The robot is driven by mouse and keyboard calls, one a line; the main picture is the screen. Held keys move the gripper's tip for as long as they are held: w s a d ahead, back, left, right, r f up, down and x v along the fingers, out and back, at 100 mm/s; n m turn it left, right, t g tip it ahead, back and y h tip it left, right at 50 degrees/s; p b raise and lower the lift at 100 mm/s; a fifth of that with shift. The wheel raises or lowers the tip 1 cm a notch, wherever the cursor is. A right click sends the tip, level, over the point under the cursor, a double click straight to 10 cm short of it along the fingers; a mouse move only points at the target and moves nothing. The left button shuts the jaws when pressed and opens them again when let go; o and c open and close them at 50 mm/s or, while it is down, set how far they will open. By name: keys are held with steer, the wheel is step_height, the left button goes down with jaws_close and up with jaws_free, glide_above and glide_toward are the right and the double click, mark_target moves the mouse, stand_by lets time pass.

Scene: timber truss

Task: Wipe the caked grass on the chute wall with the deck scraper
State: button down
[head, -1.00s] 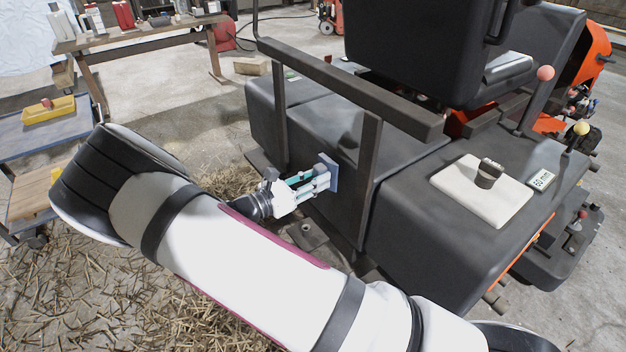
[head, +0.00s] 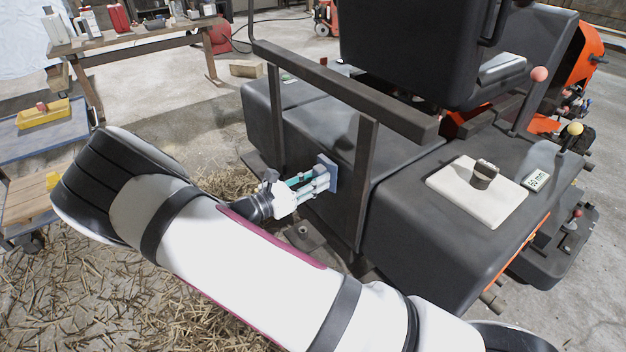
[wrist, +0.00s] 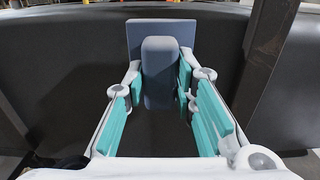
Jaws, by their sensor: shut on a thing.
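My gripper (head: 308,187) is shut on the deck scraper (head: 327,172), a blue-grey block with a flat square plate. In the wrist view the teal finger pads of my gripper (wrist: 160,90) press on both sides of the scraper's handle (wrist: 160,70). Its flat plate (wrist: 135,38) faces away from me, at or very near the dark chute wall (wrist: 60,50); I cannot tell whether it touches. In the head view the dark wall (head: 345,210) lies beside the plate. I make out no caked grass on it; the plate may hide some.
A dark metal frame post (head: 366,185) stands just right of my gripper, and shows at the right in the wrist view (wrist: 268,50). A rail (head: 340,90) runs above. Loose straw (head: 100,280) covers the floor. A cart with a yellow tray (head: 45,115) stands left.

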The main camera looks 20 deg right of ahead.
steer(key=shift+w+d, duration=0.15)
steer(key=shift+d, duration=0.4)
steer(key=shift+w+a, duration=0.2)
steer(key=shift+w, duration=0.45)
steer(key=shift+w+a, duration=0.25)
steer(key=shift+w, duration=0.35)
steer(key=shift+w+a, duration=0.2)
steer(key=shift+w, duration=0.45)
steer(key=shift+d, duration=0.1)
steer(key=shift+s+d+r+p, duration=0.1)
steer(key=shift+s+d+p, duration=0.2)
steer(key=shift+s+p, duration=0.3)
steer(key=shift+s+d+p, duration=0.3)
steer(key=shift+s+p, duration=0.1)
steer(key=shift+s, duration=0.4)
steer(key=shift+s+d, duration=0.3)
steer(key=shift+s, duration=0.2)
steer(key=p+v, duration=0.1)
steer(key=v, duration=0.5)
steer(key=shift+a, duration=0.25)
